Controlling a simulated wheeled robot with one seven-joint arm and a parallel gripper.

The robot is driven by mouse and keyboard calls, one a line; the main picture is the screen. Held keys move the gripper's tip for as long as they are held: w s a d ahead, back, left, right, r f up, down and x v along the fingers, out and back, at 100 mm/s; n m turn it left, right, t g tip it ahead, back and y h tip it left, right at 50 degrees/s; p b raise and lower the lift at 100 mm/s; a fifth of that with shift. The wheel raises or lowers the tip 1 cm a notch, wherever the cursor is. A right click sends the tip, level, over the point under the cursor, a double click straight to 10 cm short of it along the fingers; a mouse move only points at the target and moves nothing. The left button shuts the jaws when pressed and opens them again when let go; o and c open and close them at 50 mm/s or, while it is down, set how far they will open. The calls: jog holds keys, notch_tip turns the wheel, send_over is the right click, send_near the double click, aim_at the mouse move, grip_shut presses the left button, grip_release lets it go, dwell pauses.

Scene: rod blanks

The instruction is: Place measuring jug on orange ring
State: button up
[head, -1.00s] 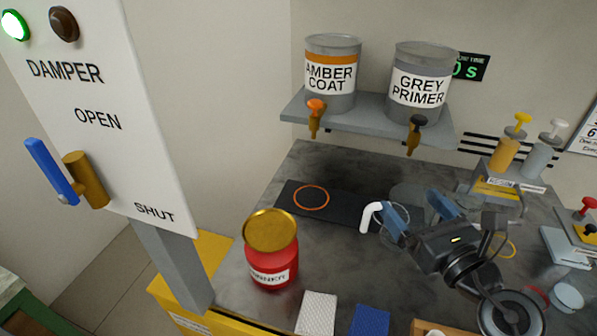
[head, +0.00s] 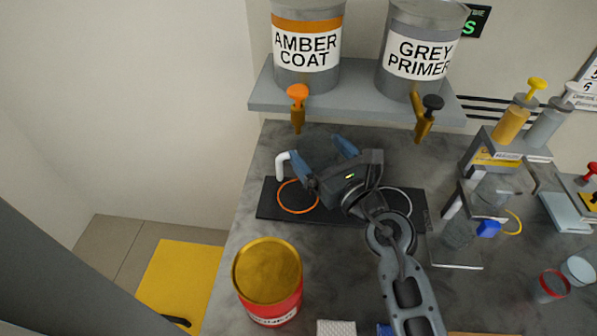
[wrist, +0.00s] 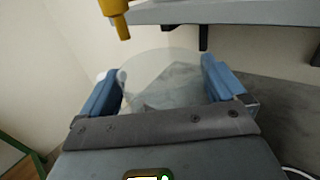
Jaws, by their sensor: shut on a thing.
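The measuring jug (head: 319,148) is clear and faint, with a white handle (head: 282,165) at its left. My gripper (head: 322,154) is shut on it, one blue finger on each side. In the wrist view the see-through jug (wrist: 165,72) fills the space between my fingers (wrist: 163,85), with a bit of white handle behind the left finger. The orange ring (head: 281,204) lies on the left part of a black mat (head: 265,209). In the head view the jug shows just above and behind the ring. Its base is hidden, so I cannot tell its height above the mat.
A shelf (head: 355,99) behind holds the amber coat tank (head: 305,75) and grey primer tank (head: 420,65); the amber tap (head: 298,107) hangs close above the jug. A pale ring (head: 408,205) marks the mat's right part. A red tin (head: 270,290) stands in front.

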jog(key=a+f, duration=0.1)
jog(key=a, duration=0.1)
jog(key=a+f, duration=0.1)
jog(key=a, duration=0.1)
jog(key=shift+w+f+b, duration=0.3)
jog(key=shift+f+b, duration=1.3)
jog(key=shift+f, duration=0.6)
jog(key=shift+f, duration=0.2)
jog(key=o, duration=0.7)
jog(key=shift+c, duration=0.2)
jog(key=shift+r, duration=0.1)
jog(key=shift+r, duration=0.15)
jog(key=v, duration=1.2)
jog(key=shift+b, duration=0.3)
